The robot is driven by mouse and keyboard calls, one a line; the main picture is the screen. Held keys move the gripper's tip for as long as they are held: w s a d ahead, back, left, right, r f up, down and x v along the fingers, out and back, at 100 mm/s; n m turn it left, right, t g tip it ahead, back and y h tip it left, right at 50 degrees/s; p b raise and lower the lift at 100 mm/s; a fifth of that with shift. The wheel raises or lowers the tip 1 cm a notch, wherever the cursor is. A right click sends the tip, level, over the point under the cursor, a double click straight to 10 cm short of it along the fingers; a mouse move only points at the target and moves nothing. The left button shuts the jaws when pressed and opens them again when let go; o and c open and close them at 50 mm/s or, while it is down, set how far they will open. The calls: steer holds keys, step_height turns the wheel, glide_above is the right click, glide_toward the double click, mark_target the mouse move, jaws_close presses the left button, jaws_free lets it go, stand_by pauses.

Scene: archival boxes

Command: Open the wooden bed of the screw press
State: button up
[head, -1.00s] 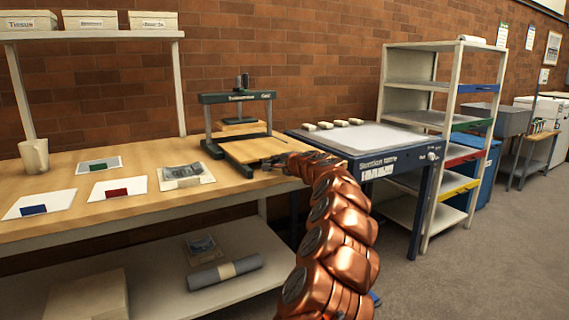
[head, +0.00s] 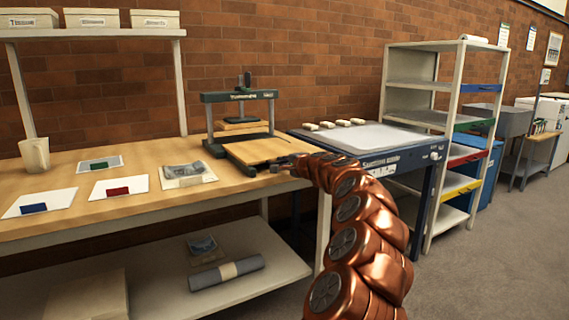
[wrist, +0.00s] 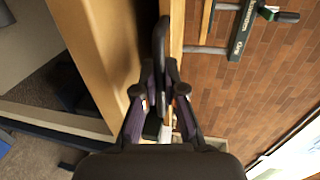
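The screw press (head: 240,96) stands at the right end of the wooden bench, with a dark green frame and a screw on top. Its wooden bed (head: 262,150) lies flat and reaches forward from under the frame. My gripper (head: 284,170) is at the front right edge of the bed, at about its height. In the wrist view my gripper (wrist: 159,72) has its fingers close together at a dark upright bar (wrist: 161,35) beside a pale wooden edge. Whether the fingers clasp the bar is hidden. The press frame (wrist: 243,30) shows at the upper right there.
Cards and a wrapped packet (head: 187,175) lie left of the press on the bench (head: 130,203). A blue-framed suction table (head: 385,138) stands close on the right, with a shelving rack (head: 432,118) beyond. Grey floor (head: 465,262) is free at the right front.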

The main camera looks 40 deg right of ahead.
steer(key=o, duration=0.5)
steer(key=shift+c, duration=0.2)
steer(key=shift+v, duration=0.85)
steer(key=v, duration=1)
steer(key=shift+s, duration=0.15)
